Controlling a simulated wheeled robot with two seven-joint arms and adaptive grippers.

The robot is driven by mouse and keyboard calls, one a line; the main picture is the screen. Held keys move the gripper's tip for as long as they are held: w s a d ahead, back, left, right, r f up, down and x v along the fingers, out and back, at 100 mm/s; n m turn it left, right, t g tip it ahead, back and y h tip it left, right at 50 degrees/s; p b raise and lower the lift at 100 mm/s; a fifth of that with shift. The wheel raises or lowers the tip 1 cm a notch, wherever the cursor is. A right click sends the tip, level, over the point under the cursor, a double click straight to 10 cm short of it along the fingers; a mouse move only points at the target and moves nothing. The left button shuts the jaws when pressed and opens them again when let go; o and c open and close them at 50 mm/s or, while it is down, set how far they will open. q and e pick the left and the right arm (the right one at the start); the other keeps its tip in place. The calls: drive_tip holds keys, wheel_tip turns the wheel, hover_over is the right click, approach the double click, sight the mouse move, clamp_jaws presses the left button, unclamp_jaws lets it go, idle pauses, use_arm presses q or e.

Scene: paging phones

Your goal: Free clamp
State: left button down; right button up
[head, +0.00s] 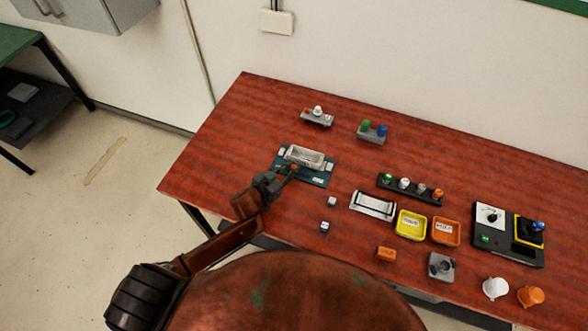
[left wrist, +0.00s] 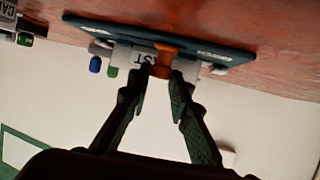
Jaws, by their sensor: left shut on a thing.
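A teal plate (head: 318,180) lies on the red table, with a grey-white block or tray (head: 305,156) on its far side. My left gripper (head: 289,173) reaches the plate's near left part. In the left wrist view, my left gripper (left wrist: 163,73) has its fingertips on both sides of a small orange part (left wrist: 165,48), which looks like the clamp, and is shut on it. The orange part sits against a light block (left wrist: 135,56) with dark lettering, at the edge of the teal plate (left wrist: 200,42). The fingertips hide some of it. My right gripper is not in view.
Right of the plate are a white-and-black holder (head: 373,205), a yellow tray (head: 410,225), an orange tray (head: 446,232) and a black strip with several knobs (head: 410,190). Small blocks (head: 332,201) lie near the front edge. The table's left end is clear.

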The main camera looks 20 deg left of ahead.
use_arm(q)
drive_tip(key=c, duration=1.8)
unclamp_jaws()
drive_tip(key=shift+a, duration=0.3)
drive_tip(key=shift+o, duration=0.2)
drive_tip(key=shift+d, duration=0.1)
drive_tip(key=v, duration=1.2)
